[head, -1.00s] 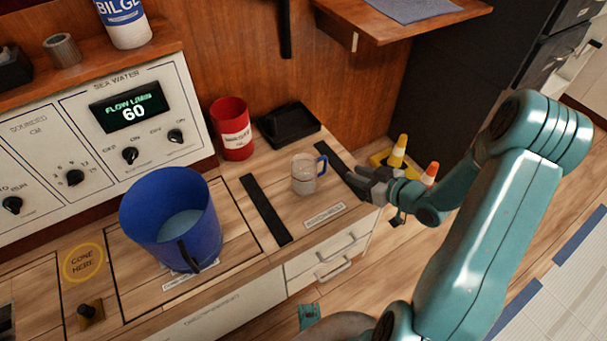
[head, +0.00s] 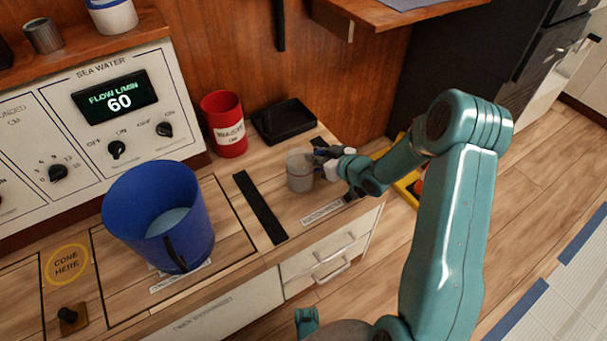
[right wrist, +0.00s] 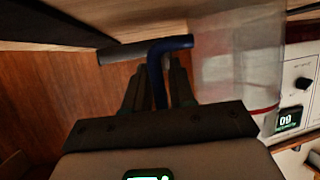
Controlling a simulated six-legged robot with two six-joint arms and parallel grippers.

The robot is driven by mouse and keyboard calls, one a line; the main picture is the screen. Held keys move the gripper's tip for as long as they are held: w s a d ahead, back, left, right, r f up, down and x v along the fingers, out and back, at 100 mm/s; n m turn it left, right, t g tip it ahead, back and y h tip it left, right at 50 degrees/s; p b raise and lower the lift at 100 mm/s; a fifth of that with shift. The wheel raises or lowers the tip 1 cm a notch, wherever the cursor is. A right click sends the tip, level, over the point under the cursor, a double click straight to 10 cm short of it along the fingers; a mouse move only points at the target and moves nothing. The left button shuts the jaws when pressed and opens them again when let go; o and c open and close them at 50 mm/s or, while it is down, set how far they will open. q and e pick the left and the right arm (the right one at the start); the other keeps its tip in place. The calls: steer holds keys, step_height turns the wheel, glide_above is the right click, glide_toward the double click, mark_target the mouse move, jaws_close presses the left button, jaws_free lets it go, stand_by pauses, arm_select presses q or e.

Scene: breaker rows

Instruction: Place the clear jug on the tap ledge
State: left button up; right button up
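The clear jug (head: 300,172) stands upright on the wooden counter, between a black strip and the counter's right end. It has a red line around it and a blue handle (right wrist: 157,72). In the right wrist view its clear wall (right wrist: 235,60) fills the upper right. My right gripper (head: 325,160) is at the jug's right side. Its two dark fingers (right wrist: 158,85) stand on either side of the handle, with narrow gaps showing. My left gripper is in neither view. I cannot pick out a tap ledge by its look.
A blue bucket (head: 130,215) with liquid stands left on the counter. A red can (head: 224,125) and a black tray (head: 284,122) are behind the jug. A sea water panel (head: 110,95) reads 60. A wooden shelf (head: 390,18) overhangs at the back right.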

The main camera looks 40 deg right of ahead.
steer(key=shift+c, duration=0.3)
jaws_close()
steer(key=shift+r, duration=0.15)
